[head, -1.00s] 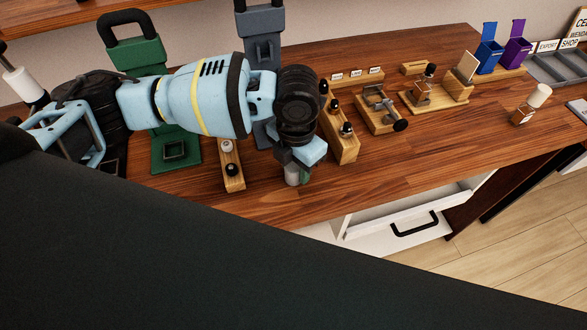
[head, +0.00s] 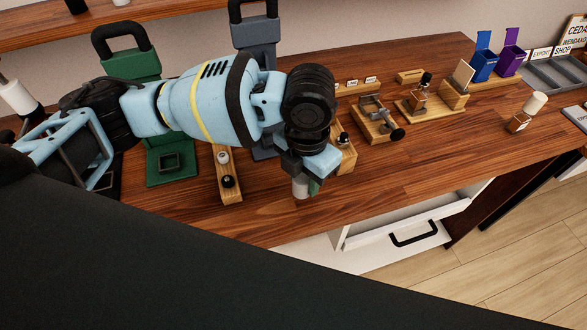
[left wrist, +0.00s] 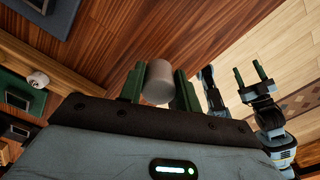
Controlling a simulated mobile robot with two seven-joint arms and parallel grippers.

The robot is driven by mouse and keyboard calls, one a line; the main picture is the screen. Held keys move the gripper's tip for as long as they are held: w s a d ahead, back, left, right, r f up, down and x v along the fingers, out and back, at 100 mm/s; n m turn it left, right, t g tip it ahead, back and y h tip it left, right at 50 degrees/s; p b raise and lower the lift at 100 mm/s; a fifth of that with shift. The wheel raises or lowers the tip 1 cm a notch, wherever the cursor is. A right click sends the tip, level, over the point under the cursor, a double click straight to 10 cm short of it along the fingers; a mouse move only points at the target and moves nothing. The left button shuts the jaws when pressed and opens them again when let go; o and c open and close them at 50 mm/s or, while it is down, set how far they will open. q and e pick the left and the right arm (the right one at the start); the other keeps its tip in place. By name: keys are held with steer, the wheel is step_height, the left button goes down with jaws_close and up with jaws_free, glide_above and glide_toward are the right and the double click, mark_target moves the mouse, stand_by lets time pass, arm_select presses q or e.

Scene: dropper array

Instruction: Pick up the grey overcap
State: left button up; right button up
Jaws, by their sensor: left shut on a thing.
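The grey overcap, a plain light-grey cylinder, shows in the left wrist view (left wrist: 158,82) between the green fingers of my left gripper (left wrist: 159,88). The gripper is shut on it. In the head view the overcap (head: 301,188) sticks out below my left gripper (head: 303,178), over the front part of the wooden bench. I cannot tell whether its lower end touches anything. My right gripper (left wrist: 251,74) shows in the left wrist view, with its green fingers apart and nothing between them. It is not in the head view.
A wooden rack with small knobs (head: 229,192) lies left of the gripper. A green press (head: 172,162) and a grey one (head: 256,35) stand behind my arm. A bottle with a cream cap (head: 527,112) stands at the right. An open white drawer (head: 405,220) juts out below the bench.

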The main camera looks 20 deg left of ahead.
arm_select(q)
steer(key=s+d+r, duration=0.1)
steer(key=s+d, duration=0.5)
steer(key=d, duration=0.4)
steer(key=shift+s+d+b, duration=0.3)
steer(key=shift+d+b, duration=0.05)
steer(key=shift+d, duration=0.05)
steer(key=shift+a, duration=0.1)
